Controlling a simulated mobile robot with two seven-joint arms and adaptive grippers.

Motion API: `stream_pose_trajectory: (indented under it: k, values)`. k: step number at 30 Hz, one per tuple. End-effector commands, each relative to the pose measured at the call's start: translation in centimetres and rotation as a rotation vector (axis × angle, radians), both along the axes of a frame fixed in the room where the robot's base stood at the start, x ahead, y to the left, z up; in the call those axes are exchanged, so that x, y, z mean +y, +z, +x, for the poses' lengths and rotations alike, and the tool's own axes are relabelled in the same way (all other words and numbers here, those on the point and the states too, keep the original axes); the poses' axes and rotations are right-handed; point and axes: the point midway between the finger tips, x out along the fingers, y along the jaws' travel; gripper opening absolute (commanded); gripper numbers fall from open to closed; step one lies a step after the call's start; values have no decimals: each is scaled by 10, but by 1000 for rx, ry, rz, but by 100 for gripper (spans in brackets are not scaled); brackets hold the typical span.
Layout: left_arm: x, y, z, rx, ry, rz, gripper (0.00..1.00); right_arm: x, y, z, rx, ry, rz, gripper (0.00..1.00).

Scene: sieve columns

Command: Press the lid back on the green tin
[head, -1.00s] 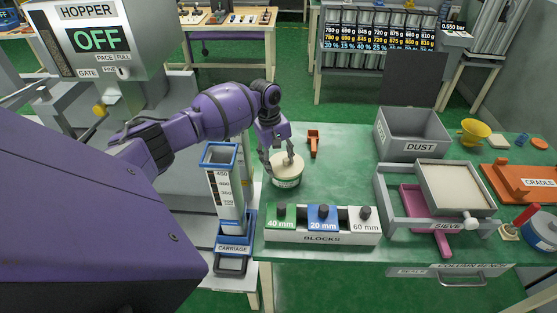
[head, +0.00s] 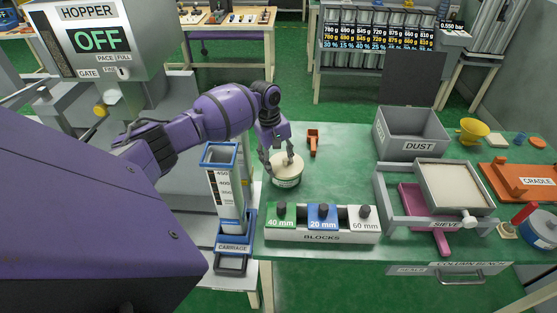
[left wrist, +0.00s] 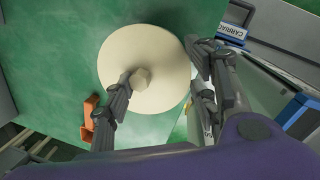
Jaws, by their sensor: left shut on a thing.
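The tin (head: 286,183), with a pale label and green band, stands on the green bench near its left edge. Its round cream lid (head: 284,172) lies over the tin's top; I cannot tell whether it is fully seated. My left gripper (head: 278,160) is at the lid, shut on it. In the left wrist view, one finger of the gripper (left wrist: 165,82) is by the knob (left wrist: 142,78) and the other is at the rim of the lid (left wrist: 165,50). The lid hides the tin there. My right gripper is not in view.
A blocks rack (head: 322,238) stands in front of the tin, and the carriage column (head: 224,190) is to its left. An orange tool (head: 314,140) lies behind. The sieve (head: 435,222) and dust bin (head: 412,135) are to the right. Bench between is clear.

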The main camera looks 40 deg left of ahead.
Motion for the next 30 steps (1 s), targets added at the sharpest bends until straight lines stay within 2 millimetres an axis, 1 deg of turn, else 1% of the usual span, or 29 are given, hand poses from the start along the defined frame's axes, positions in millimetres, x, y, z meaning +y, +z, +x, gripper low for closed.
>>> stream_pose_trajectory:
  k: [12,27,28,30]
  values:
    - [0,-4,0,0,1,0,39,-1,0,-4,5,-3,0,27]
    - [0,-7,0,0,0,0,39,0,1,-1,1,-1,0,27]
    - [0,-7,0,0,0,0,55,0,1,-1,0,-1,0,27]
    - [0,-7,0,0,0,0,64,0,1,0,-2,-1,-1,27]
